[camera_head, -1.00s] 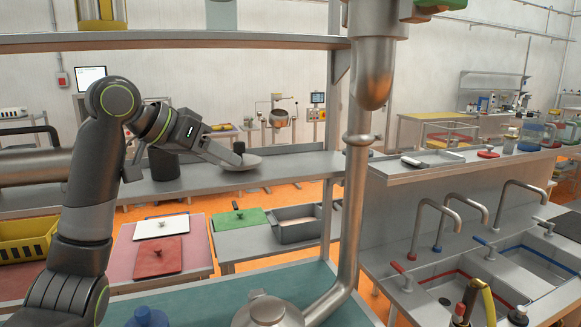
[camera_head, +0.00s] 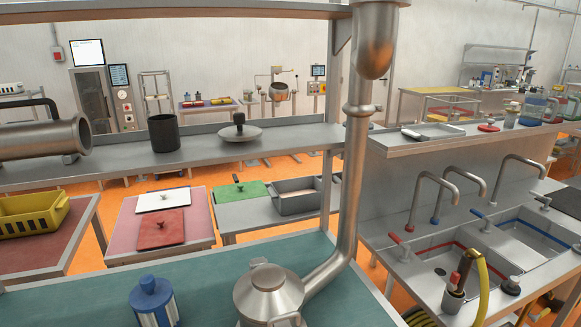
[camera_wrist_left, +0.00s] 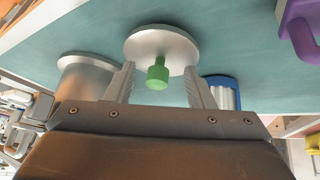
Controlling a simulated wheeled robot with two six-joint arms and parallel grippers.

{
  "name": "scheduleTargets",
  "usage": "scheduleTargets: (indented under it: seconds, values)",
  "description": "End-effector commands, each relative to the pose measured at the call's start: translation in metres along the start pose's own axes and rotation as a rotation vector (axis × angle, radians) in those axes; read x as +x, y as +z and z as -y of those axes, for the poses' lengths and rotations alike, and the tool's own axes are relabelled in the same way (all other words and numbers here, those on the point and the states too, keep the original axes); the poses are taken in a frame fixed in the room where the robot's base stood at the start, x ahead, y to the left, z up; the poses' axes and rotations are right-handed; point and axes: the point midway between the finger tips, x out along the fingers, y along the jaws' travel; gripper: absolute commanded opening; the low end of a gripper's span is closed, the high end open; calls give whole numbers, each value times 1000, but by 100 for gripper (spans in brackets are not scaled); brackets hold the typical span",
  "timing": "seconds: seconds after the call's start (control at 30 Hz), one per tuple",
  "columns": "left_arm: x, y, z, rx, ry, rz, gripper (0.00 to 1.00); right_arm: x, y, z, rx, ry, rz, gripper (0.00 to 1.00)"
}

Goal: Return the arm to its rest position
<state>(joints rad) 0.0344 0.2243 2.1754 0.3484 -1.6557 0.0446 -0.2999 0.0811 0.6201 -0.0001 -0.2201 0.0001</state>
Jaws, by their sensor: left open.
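Neither arm shows in the head view. In the left wrist view my left gripper (camera_wrist_left: 160,88) is open, its two fingers apart with nothing held between them. Past the fingers lies a round silver lid (camera_wrist_left: 150,42) with a green knob (camera_wrist_left: 157,76) on the teal surface. In the head view a silver lid with a dark knob (camera_head: 240,133) rests on the long steel shelf (camera_head: 100,176), beside a dark cylindrical cup (camera_head: 163,132). My right gripper is in neither view.
A steel pot-like vessel (camera_head: 268,293) with a pipe and a blue-lidded container (camera_head: 152,298) stand on the teal counter (camera_head: 218,283). A vertical steel pipe (camera_head: 354,190) rises at centre. Sinks with taps (camera_head: 440,205) are at right, a yellow crate (camera_head: 32,215) at left.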

Motion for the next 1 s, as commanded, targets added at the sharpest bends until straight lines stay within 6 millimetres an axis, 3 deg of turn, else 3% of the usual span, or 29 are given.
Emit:
scheduleTargets:
  seconds: [0.03, 0.1, 0.3, 0.67, 1.0]
  values:
    - [-1, 28, 2, -19, -24, 24, 49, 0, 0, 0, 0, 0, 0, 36]
    - [-5, 61, 7, -40, -64, 52, 49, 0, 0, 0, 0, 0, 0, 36]
    - [-28, 138, 15, -85, -171, 120, 49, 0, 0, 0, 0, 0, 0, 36]
    - [-74, 218, 22, -128, -308, 213, 49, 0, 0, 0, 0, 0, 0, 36]
    - [19, 248, 42, -133, -291, 246, 49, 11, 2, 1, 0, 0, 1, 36]
